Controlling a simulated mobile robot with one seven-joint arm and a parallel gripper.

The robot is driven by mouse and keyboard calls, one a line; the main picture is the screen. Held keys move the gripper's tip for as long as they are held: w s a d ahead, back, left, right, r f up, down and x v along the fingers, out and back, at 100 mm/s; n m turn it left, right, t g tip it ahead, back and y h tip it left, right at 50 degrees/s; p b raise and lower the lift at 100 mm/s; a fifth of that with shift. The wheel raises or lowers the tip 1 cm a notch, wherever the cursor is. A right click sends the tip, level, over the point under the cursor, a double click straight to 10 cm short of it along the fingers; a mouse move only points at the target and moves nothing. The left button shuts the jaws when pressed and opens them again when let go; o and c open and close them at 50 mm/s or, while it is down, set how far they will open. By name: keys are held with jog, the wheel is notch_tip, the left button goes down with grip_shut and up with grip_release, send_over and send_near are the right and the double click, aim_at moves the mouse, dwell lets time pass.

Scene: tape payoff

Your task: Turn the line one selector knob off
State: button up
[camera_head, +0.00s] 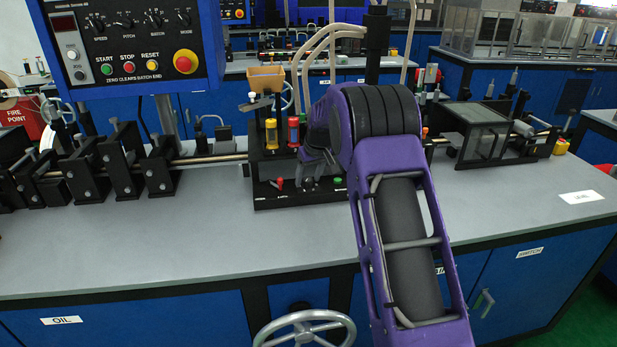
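A black machine block (262,160) stands mid-bench, with a small red knob (279,183) and a green button (338,181) low on its front. I cannot read the tiny labels below them, so I cannot tell which control is the line one selector knob; it may be behind my gripper. My gripper (308,183) is at the block's front, between the red knob and the green button. Its dark fingers are small and partly hidden by my purple arm. I cannot see whether they are open or touch anything.
A blue control panel (90,45) at upper left carries black knobs, buttons and a red emergency stop (186,61). Yellow (271,134) and red (293,131) cylinders stand just above my gripper. A handwheel (305,330) is at the bench front. The grey benchtop (170,240) is clear in front.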

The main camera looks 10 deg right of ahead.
grip_shut()
jog(key=shift+m, duration=0.3)
jog(key=shift+a+r+m+h+p, duration=0.15)
jog(key=shift+m+h+p, duration=0.4)
jog(key=shift+m, duration=0.45)
jog(key=m+h+p, duration=0.1)
jog(key=m, duration=0.2)
jog(key=m+h+p, duration=0.1)
jog(key=m, duration=0.2)
jog(key=m+g+h+p, duration=0.1)
jog(key=m, duration=0.2)
jog(key=shift+w+a, duration=0.1)
jog(key=shift+a, duration=0.05)
jog(key=shift+m+h, duration=0.25)
jog(key=shift+m, duration=0.05)
jog(key=shift+o, duration=1.1)
grip_release()
